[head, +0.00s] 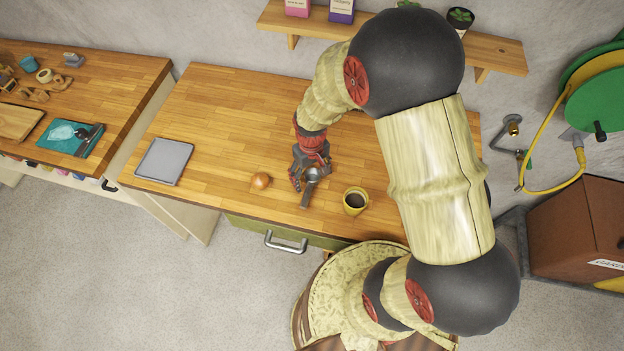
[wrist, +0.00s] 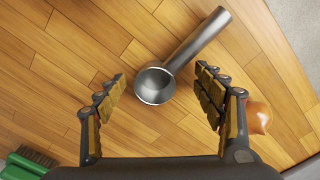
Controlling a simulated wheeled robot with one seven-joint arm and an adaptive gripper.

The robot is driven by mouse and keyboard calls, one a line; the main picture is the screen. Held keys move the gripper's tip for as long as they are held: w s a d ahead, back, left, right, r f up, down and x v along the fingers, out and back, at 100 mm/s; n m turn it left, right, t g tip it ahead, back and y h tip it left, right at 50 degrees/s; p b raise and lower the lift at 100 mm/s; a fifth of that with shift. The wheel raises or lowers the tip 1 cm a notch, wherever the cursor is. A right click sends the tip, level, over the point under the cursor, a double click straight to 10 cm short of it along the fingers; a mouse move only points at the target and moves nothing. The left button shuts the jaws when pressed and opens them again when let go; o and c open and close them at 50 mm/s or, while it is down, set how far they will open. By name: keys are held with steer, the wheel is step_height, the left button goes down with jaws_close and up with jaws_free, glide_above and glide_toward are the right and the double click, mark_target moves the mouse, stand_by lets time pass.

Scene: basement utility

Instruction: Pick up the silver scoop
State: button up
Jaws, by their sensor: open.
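The silver scoop (wrist: 155,85) lies on the wooden counter. In the wrist view its round bowl shows between my fingers, and its handle points up and right, beyond the fingertips. In the head view the scoop (head: 306,194) shows partly under my gripper, its handle towards the counter's front edge. My gripper (wrist: 161,75) is open, with one finger on each side of the bowl and a visible gap to both. In the head view my gripper (head: 311,166) is over the scoop's bowl end. I cannot tell its exact height above the counter.
A brown onion-like object (head: 260,181) lies left of the scoop, partly behind a finger in the wrist view (wrist: 258,117). A yellow mug (head: 355,202) with dark contents stands right. A grey tray (head: 163,161) lies far left. A green brush (wrist: 28,161) shows in the wrist view.

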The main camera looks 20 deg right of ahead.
steer(key=shift+f, duration=0.3)
steer(key=shift+r, duration=0.1)
steer(key=shift+c, duration=1.2)
steer(key=c, duration=1.3)
